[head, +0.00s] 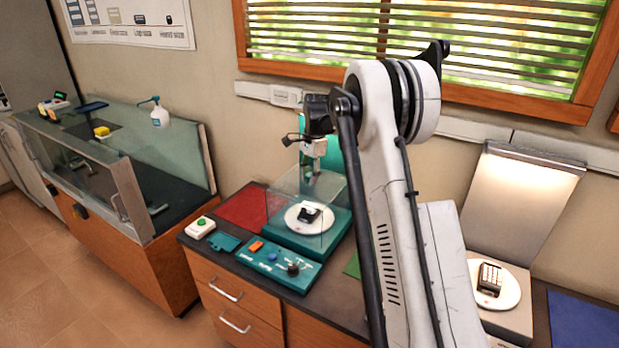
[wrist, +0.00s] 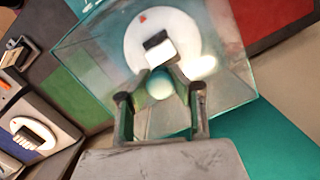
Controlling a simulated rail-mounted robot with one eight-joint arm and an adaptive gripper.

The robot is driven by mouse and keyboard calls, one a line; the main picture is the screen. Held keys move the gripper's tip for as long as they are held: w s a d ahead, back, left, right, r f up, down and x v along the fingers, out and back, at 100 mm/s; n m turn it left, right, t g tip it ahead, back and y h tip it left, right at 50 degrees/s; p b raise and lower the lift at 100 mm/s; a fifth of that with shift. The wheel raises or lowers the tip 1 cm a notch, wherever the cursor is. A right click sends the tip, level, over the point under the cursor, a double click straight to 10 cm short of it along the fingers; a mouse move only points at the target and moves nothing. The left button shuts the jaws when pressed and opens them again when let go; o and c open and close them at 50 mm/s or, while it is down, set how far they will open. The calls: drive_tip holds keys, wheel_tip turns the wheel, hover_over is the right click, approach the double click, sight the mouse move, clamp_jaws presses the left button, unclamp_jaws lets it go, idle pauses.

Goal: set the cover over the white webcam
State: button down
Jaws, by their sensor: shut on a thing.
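The clear box-shaped cover (head: 283,187) is above the teal stand (head: 336,238) at the back of the counter. My gripper (head: 313,172) is shut on the pale round knob (wrist: 159,84) on top of the cover. In the wrist view the cover's clear walls (wrist: 92,62) spread out around the knob. The small white webcam (wrist: 163,54), with a dark part, lies on a white round plate (wrist: 136,36) and shows through the cover. It also shows in the head view (head: 309,214). I cannot tell whether the cover's lower rim touches the stand.
A teal control panel (head: 272,262) with knobs is in front of the stand. A red mat (head: 243,207) lies to its left, with a green-button box (head: 200,228) nearby. To the right, another device (head: 489,278) sits on a white plate before a lit panel, near a blue mat (head: 585,322).

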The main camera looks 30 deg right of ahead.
drive_tip(key=c, duration=1)
unclamp_jaws()
drive_tip(key=shift+c, duration=0.2)
drive_tip(key=shift+r, duration=0.15)
drive_tip(key=shift+r+p, duration=1.3)
drive_tip(key=shift+r, duration=2.05)
